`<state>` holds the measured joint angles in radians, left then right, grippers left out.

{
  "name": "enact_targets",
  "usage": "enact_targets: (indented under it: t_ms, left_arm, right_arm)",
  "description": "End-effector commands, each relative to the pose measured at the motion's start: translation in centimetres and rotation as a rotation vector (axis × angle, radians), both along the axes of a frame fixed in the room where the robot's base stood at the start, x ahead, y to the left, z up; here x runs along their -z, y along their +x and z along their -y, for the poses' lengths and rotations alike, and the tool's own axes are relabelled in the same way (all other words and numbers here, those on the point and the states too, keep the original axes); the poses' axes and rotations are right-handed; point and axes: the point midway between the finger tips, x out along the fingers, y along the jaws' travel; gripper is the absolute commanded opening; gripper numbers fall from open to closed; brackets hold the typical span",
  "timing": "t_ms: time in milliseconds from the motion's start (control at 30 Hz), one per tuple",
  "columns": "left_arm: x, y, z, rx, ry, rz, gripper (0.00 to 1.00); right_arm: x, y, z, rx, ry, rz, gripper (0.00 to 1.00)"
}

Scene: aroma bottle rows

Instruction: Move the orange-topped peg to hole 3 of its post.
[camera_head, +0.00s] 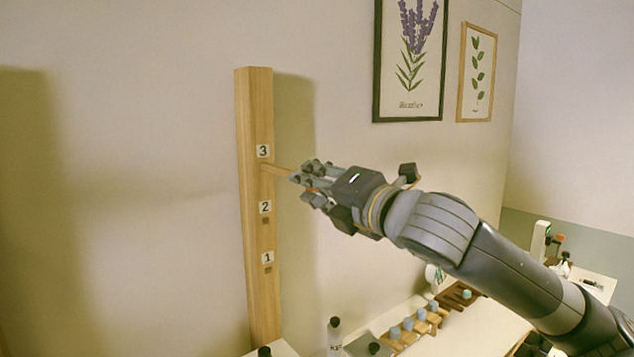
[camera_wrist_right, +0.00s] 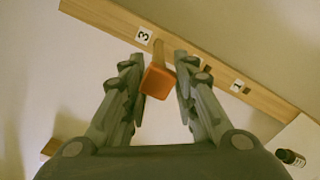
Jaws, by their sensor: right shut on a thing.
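The wooden post (camera_head: 256,110) stands upright against the wall, with labels 3, 2 and 1 from top to bottom. Dark holes show under label 2 and label 1. The peg's wooden shaft (camera_head: 275,170) meets the post just under label 3, where hole 3 would be; how deep it sits I cannot tell. In the right wrist view the peg's orange top (camera_wrist_right: 158,82) is between the fingers and its shaft points at the post (camera_wrist_right: 195,57) beside label 3. My right gripper (camera_head: 303,180) is shut on the peg. My left gripper is out of view.
Framed plant pictures (camera_head: 410,60) hang right of the post. The wall left of the post is clear.

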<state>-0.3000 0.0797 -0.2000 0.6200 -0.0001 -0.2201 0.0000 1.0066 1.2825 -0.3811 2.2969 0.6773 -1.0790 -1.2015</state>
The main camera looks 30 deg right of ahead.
Motion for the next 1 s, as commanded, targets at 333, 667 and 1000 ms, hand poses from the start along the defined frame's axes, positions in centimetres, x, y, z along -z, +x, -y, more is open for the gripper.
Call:
enact_targets:
  t_ms: [333,667,1000]
  left_arm:
    - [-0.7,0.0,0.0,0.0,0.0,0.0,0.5]
    - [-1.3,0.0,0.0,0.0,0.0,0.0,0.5]
    - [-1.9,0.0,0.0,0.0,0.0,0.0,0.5]
  right_arm:
    - [-0.1,0.9,-0.1,-0.002,0.001,-0.001,0.03]
    - [-0.1,1.7,-0.2,-0.001,0.001,-0.001,0.03]
    - [-0.1,2.6,-0.2,-0.001,0.0,-0.001,0.03]
